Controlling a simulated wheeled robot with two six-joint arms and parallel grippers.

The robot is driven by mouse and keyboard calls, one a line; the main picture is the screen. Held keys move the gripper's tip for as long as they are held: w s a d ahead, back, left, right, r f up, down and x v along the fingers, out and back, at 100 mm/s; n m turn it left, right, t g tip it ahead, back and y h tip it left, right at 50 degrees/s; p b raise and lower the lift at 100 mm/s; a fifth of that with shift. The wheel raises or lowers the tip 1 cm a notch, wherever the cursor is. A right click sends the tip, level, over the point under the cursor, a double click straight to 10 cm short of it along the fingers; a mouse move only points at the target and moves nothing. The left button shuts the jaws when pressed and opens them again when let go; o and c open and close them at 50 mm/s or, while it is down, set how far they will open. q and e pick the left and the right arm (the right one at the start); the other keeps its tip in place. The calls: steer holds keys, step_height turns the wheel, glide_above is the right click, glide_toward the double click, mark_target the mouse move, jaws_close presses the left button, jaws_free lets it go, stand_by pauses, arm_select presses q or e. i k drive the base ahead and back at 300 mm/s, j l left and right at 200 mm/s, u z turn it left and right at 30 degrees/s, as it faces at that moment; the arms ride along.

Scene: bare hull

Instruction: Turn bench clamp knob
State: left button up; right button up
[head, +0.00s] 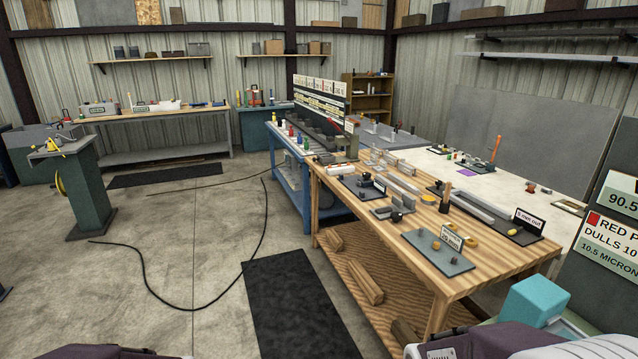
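A wooden workbench (340,212) stands right of centre with several small fixtures on it. Dark knob-like parts show on a fixture near its left edge (365,178) and on a grey block fixture (396,216). A grey plate (430,262) near the front carries a small card and small orange-brown knobs. I cannot tell which of these is the bench clamp knob. Neither of my grippers shows. Only dark and pale parts of my arms show along the bottom edge, well short of these fixtures.
A black mat (300,308) lies on the floor left of the bench. A black cable (180,306) curves over the open concrete. A blue bench (285,182) stands behind, a green pedestal (88,195) at left. A cyan block (535,300) and sign boards (610,235) are at right.

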mark_target(396, 217)
steer(key=i, duration=1)
steer(key=i+z, duration=0.15)
steer(key=i, duration=0.85)
steer(key=i+z, duration=0.65)
steer(key=z, duration=0.2)
steer(key=i+j+z, duration=0.2)
steer(key=z, duration=0.25)
steer(key=i+j+z, duration=0.1)
steer(key=i+z, duration=0.3)
